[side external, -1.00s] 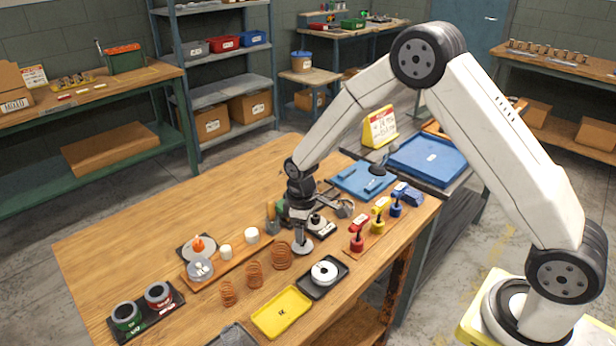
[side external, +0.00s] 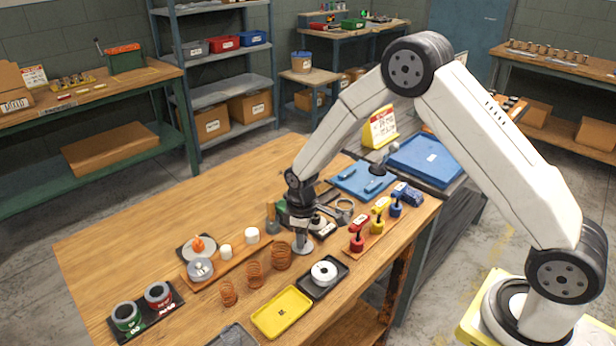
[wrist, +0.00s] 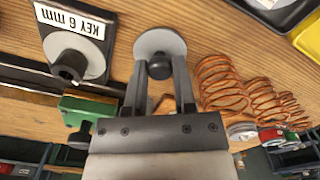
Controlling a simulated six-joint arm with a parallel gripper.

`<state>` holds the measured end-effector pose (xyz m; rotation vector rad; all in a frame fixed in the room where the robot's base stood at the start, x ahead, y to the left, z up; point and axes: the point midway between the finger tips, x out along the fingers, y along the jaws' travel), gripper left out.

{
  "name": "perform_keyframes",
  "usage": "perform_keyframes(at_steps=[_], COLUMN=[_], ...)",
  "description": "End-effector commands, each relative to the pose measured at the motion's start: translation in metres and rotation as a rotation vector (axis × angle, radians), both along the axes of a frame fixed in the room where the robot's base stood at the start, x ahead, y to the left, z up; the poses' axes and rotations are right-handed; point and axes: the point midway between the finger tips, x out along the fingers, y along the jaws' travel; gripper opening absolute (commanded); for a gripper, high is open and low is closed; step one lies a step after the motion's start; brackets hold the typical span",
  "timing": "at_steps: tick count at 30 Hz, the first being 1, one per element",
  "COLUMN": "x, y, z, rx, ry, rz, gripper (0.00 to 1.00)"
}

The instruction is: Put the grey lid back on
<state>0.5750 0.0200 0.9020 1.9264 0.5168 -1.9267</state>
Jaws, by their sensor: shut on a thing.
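The grey lid (wrist: 177,40) is a flat round disc with a dark knob in the middle. In the wrist view my gripper (wrist: 160,70) is shut on that knob, with one finger on each side. In the side view the lid (side external: 303,246) shows under my gripper (side external: 302,234), at or just above the wooden bench, behind the black tray. I cannot tell whether it touches the wood. The knob is mostly hidden by my gripper in the side view.
A plate marked KEY 6 mm (wrist: 96,50) with a knobbed disc is close beside the lid. Copper springs (wrist: 222,85) stand on the other side. A black tray with a white ring (side external: 323,272) and a yellow tray (side external: 281,312) lie in front. The bench's back left is clear.

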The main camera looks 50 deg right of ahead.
Motion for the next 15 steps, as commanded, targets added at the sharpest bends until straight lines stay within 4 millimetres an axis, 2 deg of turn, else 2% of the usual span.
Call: perform_keyframes(at_steps=[15], x=[0.0003], y=[0.0001], z=[0.0051], rx=[0.0], ry=[-0.001], rz=[0.0], gripper=[0.0])
